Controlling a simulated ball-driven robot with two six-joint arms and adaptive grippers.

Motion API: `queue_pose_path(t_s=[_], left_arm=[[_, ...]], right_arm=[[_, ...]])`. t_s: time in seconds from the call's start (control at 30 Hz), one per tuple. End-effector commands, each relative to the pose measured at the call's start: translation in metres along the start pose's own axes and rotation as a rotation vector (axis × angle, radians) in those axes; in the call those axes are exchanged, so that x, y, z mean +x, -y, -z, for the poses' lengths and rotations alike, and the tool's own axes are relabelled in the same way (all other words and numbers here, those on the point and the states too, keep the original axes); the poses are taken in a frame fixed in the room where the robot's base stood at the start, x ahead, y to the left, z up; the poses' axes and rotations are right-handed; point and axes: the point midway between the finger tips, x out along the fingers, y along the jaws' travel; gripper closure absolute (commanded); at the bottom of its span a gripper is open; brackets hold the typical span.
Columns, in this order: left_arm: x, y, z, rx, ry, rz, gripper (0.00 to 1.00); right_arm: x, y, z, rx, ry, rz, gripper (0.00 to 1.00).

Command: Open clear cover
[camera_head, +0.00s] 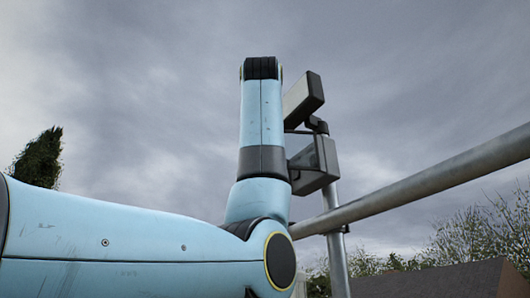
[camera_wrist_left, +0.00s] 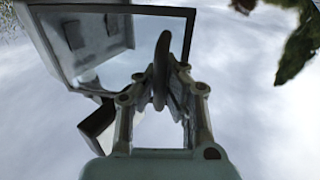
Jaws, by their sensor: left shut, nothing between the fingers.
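A grey box (camera_head: 317,165) is fixed to an upright pole in the head view, partly hidden behind my left arm. In the left wrist view it shows upside-down-looking and tilted at the upper left, as a pale body (camera_wrist_left: 105,35) with dark patches. A dark-rimmed clear cover (camera_wrist_left: 140,62) shows there, with sky visible through it. I cannot tell how far it stands from the box. My left gripper (camera_wrist_left: 163,62) is shut and empty, its fingers overlapping the cover's right part in the picture. Contact is unclear. My left gripper is hidden in the head view.
A lamp-like block (camera_head: 303,98) sits above the box on the pole (camera_head: 337,240). A thick grey rail (camera_head: 430,183) runs diagonally to the right past the pole. A dark roof (camera_head: 440,282) lies at the lower right. Open sky surrounds the box.

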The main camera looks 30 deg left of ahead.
Motion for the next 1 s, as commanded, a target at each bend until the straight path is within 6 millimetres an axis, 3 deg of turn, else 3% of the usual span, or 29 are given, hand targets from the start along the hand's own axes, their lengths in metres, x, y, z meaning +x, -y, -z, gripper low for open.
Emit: queue_pose_path(t_s=[0.03, 0.17, 0.3, 0.47, 0.57, 0.67, 1.0], left_arm=[[0.000, 0.001, 0.001, 0.001, -0.004, -0.006, 0.98], [0.000, 0.000, 0.002, 0.000, -0.005, -0.008, 0.81], [0.000, 0.000, 0.002, 0.000, -0.004, -0.008, 0.66], [0.000, 0.000, 0.002, 0.000, -0.004, -0.010, 0.66], [-0.001, 0.000, 0.002, 0.000, -0.004, -0.010, 0.66], [-0.010, 0.000, 0.002, -0.001, -0.006, -0.011, 0.66], [-0.080, 0.003, 0.001, -0.004, -0.005, -0.013, 0.66]], right_arm=[[0.000, -0.003, 0.005, -0.001, -0.007, -0.003, 0.60], [0.000, -0.014, 0.008, -0.006, -0.011, -0.016, 0.60], [0.000, -0.001, -0.001, 0.000, 0.002, -0.001, 0.60], [-0.001, 0.020, -0.008, 0.009, 0.012, 0.023, 0.60], [0.000, 0.002, -0.009, 0.001, 0.014, 0.003, 0.60], [0.000, 0.002, -0.008, 0.001, 0.012, 0.003, 0.60], [0.000, 0.003, -0.006, 0.001, 0.009, 0.004, 0.60]])
